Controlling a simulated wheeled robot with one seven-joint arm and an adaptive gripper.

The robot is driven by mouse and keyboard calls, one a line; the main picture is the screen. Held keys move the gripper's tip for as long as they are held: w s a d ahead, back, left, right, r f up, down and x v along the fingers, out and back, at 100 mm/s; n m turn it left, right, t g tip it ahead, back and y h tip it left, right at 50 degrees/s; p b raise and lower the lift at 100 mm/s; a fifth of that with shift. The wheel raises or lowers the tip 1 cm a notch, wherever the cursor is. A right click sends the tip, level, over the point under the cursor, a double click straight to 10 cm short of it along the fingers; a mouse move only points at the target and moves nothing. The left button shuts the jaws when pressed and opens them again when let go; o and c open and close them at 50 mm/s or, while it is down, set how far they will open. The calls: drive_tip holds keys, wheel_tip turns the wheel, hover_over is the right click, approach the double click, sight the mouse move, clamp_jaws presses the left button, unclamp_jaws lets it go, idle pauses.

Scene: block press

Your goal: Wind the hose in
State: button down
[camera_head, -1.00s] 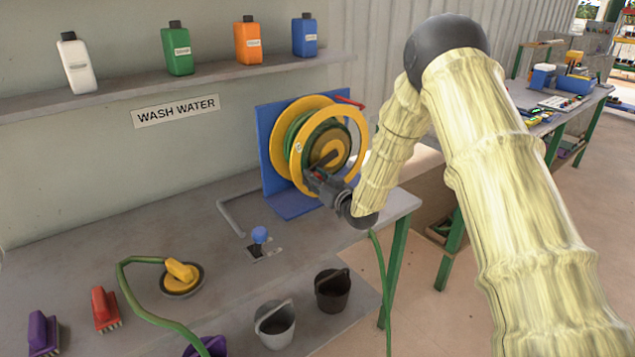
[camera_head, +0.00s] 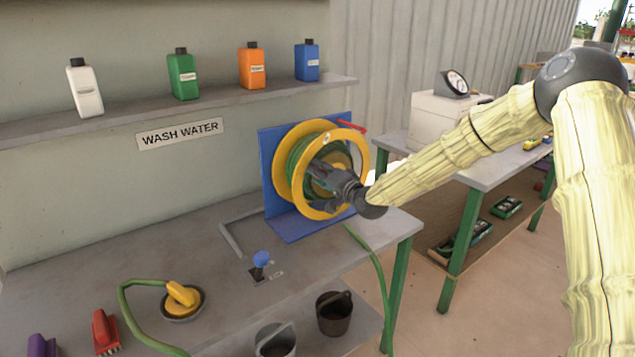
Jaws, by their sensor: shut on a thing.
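The hose reel (camera_head: 283,178) has yellow rims and stands against a blue back plate (camera_head: 268,205) on the grey bench. Green hose (camera_head: 297,155) is wound on its drum. More green hose (camera_head: 381,268) hangs over the bench's right edge. My gripper (camera_head: 318,178) is at the front face of the reel, inside the front rim. It is shut on a part of the reel, seemingly the crank handle, which the fingers mostly hide. A red lever (camera_head: 352,126) sits at the top of the back plate.
A blue-knobbed lever (camera_head: 261,259) stands on the bench in front of the reel. A yellow scrubber (camera_head: 182,297) with green hose, a red brush (camera_head: 104,331) and buckets (camera_head: 334,312) are at the front. Bottles (camera_head: 183,75) line the shelf above.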

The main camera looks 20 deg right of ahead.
drive_tip(key=shift+w+d+r+m, duration=0.2)
drive_tip(key=shift+d+r+m, duration=0.4)
drive_tip(key=shift+r+m, duration=0.25)
drive_tip(key=shift+f, duration=0.1)
drive_tip(key=c, duration=1)
unclamp_jaws()
drive_tip(key=shift+s, duration=0.1)
drive_tip(key=v, duration=1.1)
drive_tip(key=shift+s+d, duration=0.2)
drive_tip(key=shift+s, duration=0.15)
